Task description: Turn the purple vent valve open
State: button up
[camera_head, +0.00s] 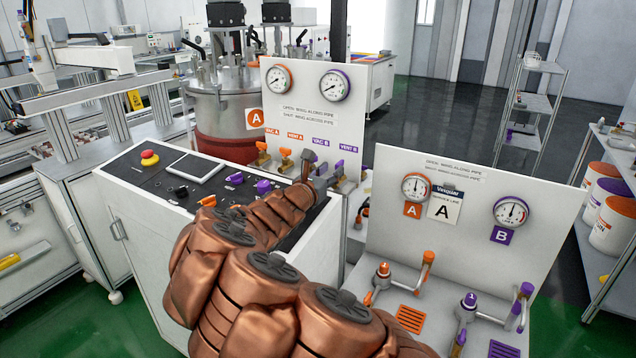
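The white valve panel (298,104) has labels VAC A, VENT A, VAC B and VENT B in a row. The purple vent valve (339,164) sits under the VENT B label, at the right end of the row. Another purple handle (322,169) shows under VAC B, partly behind my gripper. My gripper (318,174) is small in the picture, in front of the purple valves. Its fingers overlap them, so I cannot tell whether it touches a handle, or whether it is open or shut. The vent handle's exact angle is too small to read.
Two orange valves (262,155) sit left on the same panel. A console (205,178) with a red stop button lies left of my arm. A second panel (462,205) with gauges and orange and purple valves stands at the right. Green floor is free at lower left.

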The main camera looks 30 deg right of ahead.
jog(key=shift+v, duration=3.1)
jog(key=shift+s, duration=0.1)
jog(key=s+d+m+g+y, duration=0.1)
jog(key=s+d+m+g, duration=0.3)
jog(key=s+m, duration=0.55)
jog(key=s+d+m+g+y, duration=0.2)
jog(key=s+m+g, duration=0.4)
jog(key=s, duration=0.7)
jog(key=s+a+f+m+y, duration=0.6)
jog(key=s+a+f, duration=0.1)
jog(key=s, duration=0.4)
jog(key=s+a+f+m+y, duration=0.1)
jog(key=s+a+y, duration=0.2)
jog(key=a, duration=0.5)
jog(key=s+a+f+m+g+y, duration=0.1)
jog(key=s+a+f+y, duration=0.1)
jog(key=s+a, duration=0.3)
jog(key=a+y, duration=0.1)
jog(key=a, duration=0.3)
jog(key=shift+s+f+m, duration=0.15)
jog(key=shift+f+m, duration=0.1)
jog(key=shift+m, duration=0.1)
